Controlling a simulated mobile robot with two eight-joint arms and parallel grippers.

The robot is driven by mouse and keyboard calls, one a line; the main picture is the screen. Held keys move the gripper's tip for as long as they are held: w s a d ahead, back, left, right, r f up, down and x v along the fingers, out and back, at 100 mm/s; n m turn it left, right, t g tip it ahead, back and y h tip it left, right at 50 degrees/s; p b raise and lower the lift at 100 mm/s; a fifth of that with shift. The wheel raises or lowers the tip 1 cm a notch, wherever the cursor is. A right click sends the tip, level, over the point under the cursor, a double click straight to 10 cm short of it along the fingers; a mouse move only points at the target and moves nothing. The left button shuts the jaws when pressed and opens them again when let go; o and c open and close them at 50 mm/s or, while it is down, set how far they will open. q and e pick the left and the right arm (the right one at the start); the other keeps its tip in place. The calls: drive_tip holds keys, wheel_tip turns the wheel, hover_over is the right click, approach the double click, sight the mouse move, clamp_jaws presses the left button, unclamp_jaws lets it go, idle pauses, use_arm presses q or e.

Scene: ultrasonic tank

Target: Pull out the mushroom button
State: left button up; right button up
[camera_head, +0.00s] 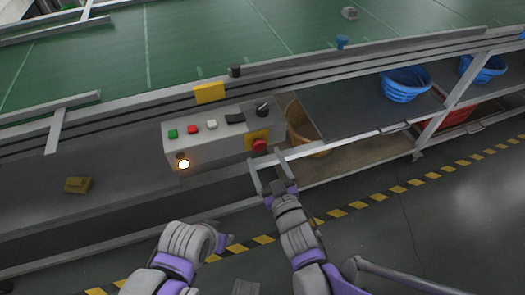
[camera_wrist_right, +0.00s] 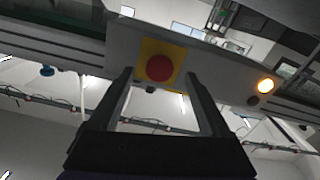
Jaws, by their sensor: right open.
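The red mushroom button (camera_head: 259,146) sits on a yellow plate (camera_head: 252,136) on the front face of a grey control box (camera_head: 215,152). In the right wrist view the button (camera_wrist_right: 159,68) shows as a round red cap on its yellow square (camera_wrist_right: 178,52). My right gripper (camera_head: 266,159) is open, its two fingers pointing at the box just below the button. In the wrist view the fingertips (camera_wrist_right: 159,76) lie to either side of the cap; whether they reach around it I cannot tell. My left arm shows at the bottom, but its gripper is not visible.
The box top carries green, red and white buttons and a black knob (camera_head: 263,109). An amber lamp (camera_head: 184,163) glows on its front. A green conveyor (camera_head: 200,45) runs behind. Blue baskets (camera_head: 405,85) and a tan basket (camera_head: 301,125) stand right. A yellow object (camera_head: 78,185) lies left.

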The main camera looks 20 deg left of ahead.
sight(260, 149)
drive_tip(key=shift+x, duration=1.65)
clamp_jaws()
